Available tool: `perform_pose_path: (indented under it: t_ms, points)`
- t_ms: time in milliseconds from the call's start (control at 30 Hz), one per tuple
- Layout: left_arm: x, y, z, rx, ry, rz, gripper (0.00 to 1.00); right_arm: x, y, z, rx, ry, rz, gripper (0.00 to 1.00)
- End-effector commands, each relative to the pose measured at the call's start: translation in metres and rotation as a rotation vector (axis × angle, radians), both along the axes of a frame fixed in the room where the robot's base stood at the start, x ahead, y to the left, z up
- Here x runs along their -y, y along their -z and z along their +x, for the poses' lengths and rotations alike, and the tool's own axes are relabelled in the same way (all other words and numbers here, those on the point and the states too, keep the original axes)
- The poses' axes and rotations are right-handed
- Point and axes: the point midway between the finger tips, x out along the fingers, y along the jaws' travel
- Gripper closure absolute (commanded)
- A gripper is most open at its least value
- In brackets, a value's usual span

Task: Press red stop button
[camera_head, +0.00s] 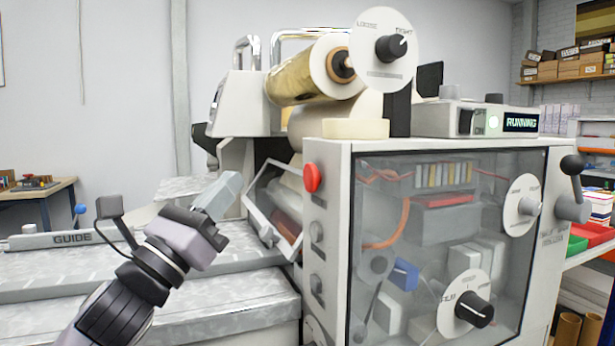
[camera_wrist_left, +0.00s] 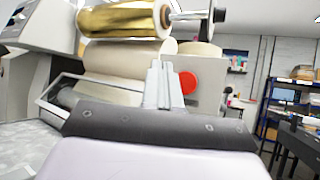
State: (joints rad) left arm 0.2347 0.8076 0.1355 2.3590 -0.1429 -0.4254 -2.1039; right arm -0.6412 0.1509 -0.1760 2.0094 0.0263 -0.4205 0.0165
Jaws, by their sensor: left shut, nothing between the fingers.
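The red stop button (camera_head: 312,177) is a round red knob on the upper left edge of the machine's front cabinet. In the left wrist view the red button (camera_wrist_left: 188,83) shows just right of the fingertips. My left gripper (camera_head: 232,180) is shut and empty, pointing up and right toward the machine. In the head view it is left of the button, with a clear gap in the picture between them. In the left wrist view the closed fingers (camera_wrist_left: 160,75) stand in the middle. My right gripper is not in view.
The machine (camera_head: 340,220) has a clear front panel with wiring, a gold foil roll (camera_head: 300,75), dials and a box reading RUNNING (camera_head: 520,122). An open metal frame (camera_head: 270,205) stands between gripper and cabinet. A GUIDE bar (camera_head: 75,239) lies at left.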

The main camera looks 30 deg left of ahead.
Motion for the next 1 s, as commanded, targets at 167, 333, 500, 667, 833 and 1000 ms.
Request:
perform_pose_path:
  t_ms: [167, 333, 500, 667, 833, 1000]
  points:
    - [0.018, -0.004, 0.018, 0.002, 0.006, -0.004, 1.0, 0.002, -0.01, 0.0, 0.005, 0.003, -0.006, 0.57]
    - [0.033, -0.003, 0.037, 0.001, 0.004, -0.005, 1.0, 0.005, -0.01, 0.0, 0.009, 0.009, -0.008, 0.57]
    - [0.044, -0.002, 0.051, 0.001, 0.001, 0.0, 1.0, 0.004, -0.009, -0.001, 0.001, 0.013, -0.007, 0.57]
    - [0.051, -0.001, 0.058, 0.001, 0.002, 0.0, 1.0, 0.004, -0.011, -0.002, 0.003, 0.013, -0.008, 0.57]
    - [0.053, -0.001, 0.06, 0.0, 0.002, 0.002, 1.0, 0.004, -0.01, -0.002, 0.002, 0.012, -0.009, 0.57]
    - [0.053, 0.0, 0.06, 0.0, 0.002, 0.002, 1.0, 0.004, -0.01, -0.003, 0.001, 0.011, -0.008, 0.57]
